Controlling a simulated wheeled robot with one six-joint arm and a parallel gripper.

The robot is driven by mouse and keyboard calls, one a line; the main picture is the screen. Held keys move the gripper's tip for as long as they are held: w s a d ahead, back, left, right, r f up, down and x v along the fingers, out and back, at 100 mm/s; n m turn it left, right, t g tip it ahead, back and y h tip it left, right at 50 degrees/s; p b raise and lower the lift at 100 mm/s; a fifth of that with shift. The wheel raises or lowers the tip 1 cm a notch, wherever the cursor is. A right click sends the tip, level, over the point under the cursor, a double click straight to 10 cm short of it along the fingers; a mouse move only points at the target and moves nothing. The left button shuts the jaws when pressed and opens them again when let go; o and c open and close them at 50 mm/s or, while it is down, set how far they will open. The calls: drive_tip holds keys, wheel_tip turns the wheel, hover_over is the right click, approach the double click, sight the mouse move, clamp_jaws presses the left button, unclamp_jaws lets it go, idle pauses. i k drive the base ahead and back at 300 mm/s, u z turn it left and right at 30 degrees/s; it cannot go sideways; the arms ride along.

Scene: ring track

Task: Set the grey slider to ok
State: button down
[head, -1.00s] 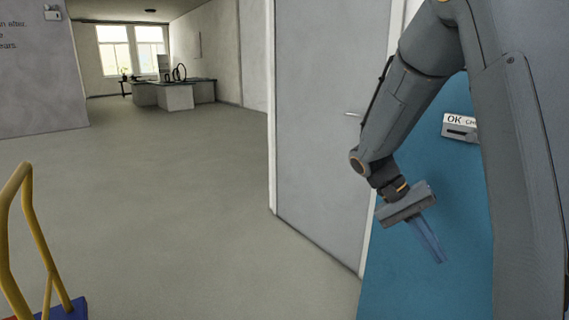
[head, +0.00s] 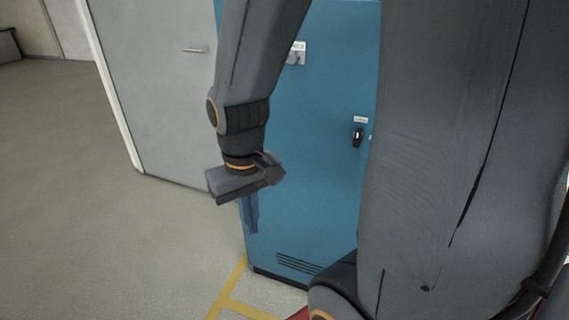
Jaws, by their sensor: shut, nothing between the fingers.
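My gripper (head: 251,226) points down in front of the blue cabinet (head: 312,160). Its blue fingers are together, with nothing between them. On the upper cabinet front, a white label with a grey fitting (head: 297,54) shows beside my forearm. The forearm hides its left part, and the lettering is too small to read. I cannot tell whether this is the grey slider, or its setting. The gripper is well below this fitting and apart from it.
A black handle-like control (head: 358,137) sits under a small label on the cabinet. A grey door (head: 160,90) stands to the left. Vent slots (head: 298,264) and yellow floor lines (head: 232,288) are below. Open floor lies at left. My arm hides the right side.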

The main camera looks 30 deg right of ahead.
sight(293, 59)
drive_tip(key=z, duration=0.75)
